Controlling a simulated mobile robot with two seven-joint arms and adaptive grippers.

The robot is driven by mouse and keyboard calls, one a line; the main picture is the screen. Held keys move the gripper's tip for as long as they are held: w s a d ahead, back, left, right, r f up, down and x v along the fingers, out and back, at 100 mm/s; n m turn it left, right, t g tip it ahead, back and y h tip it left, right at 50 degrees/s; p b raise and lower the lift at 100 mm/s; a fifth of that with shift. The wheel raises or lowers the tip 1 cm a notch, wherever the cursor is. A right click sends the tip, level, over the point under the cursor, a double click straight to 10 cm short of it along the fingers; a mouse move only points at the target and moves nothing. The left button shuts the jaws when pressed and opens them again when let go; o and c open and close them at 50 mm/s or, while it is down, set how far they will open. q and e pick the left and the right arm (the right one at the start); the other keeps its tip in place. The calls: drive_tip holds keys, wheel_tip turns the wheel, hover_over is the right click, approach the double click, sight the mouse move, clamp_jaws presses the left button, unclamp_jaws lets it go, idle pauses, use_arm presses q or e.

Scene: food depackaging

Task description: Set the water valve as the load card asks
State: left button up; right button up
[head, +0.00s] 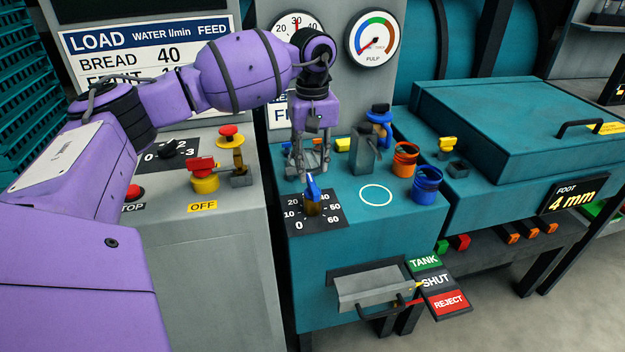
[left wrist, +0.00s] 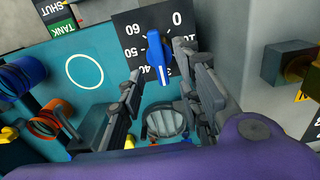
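The water valve is a blue knob (head: 312,188) on a black dial plate (head: 331,222) marked 0 to 60. It also shows in the left wrist view (left wrist: 156,52). Its handle points to the dial's far side, roughly toward 30 to 40; the exact mark is unclear. My left gripper (head: 309,170) is open just above and behind the knob. In the left wrist view its fingers (left wrist: 162,72) lie either side of the knob's end, apart from it. The load card (head: 84,45) reads BREAD 40 under water; its lower row and feed column are mostly hidden by my arm. My right gripper is out of view.
A partly covered gauge (head: 283,27) and a pulp gauge (head: 373,38) stand behind. Orange (head: 405,160) and blue (head: 426,186) cylinders stand right of the dial. A red-handled switch (head: 203,165) is left. A drawer-like chute (head: 372,287) sits below, its pointer at SHUT.

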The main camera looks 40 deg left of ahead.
sight(312, 183)
use_arm(q)
drive_tip(key=shift+f, duration=2.7)
clamp_jaws()
